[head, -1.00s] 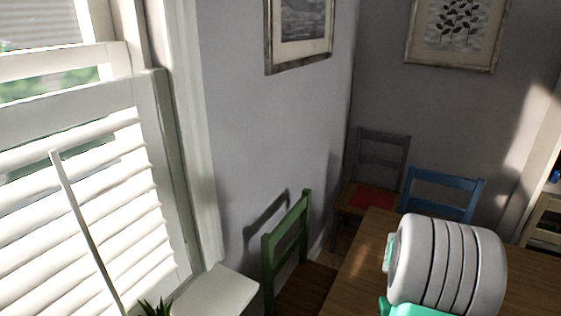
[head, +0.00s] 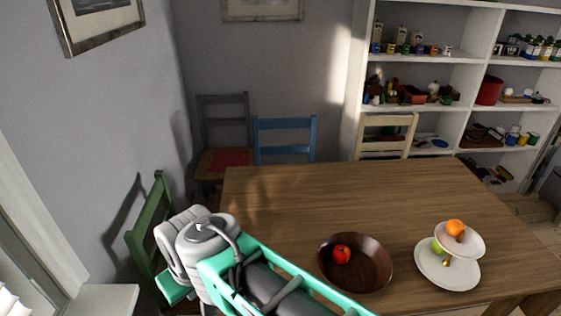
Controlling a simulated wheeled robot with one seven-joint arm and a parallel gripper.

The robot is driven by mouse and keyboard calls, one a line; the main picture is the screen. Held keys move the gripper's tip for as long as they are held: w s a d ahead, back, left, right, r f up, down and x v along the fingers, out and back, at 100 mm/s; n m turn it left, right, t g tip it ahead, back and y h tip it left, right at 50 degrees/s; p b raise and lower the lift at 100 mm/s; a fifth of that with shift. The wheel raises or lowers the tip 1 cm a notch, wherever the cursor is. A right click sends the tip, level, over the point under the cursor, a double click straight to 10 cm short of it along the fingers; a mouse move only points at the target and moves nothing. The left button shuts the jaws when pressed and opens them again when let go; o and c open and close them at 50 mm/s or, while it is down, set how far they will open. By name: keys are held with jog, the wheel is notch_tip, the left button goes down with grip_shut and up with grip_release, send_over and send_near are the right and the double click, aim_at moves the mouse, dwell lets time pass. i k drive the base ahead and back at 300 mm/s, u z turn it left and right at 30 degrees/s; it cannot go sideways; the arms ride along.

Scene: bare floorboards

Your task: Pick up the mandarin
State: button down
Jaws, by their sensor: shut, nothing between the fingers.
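The mandarin (head: 455,228) is a round orange fruit. It sits on the small upper plate of a white two-tier stand (head: 444,278) at the right of the wooden table. A green fruit (head: 437,246) and a small yellowish-brown item lie on the lower plate. My grey and teal arm fills the lower left and middle, left of the stand and well apart from it. My gripper's fingers do not show.
A dark brown bowl (head: 375,273) with a red apple (head: 341,254) stands on the table (head: 300,200), between my arm and the stand. Green (head: 160,205), blue (head: 284,124) and cream (head: 385,122) chairs surround the table. White shelves (head: 368,110) stand behind. The table's far middle is clear.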

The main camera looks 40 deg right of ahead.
aim_at(454, 227)
jog(key=z, duration=2.95)
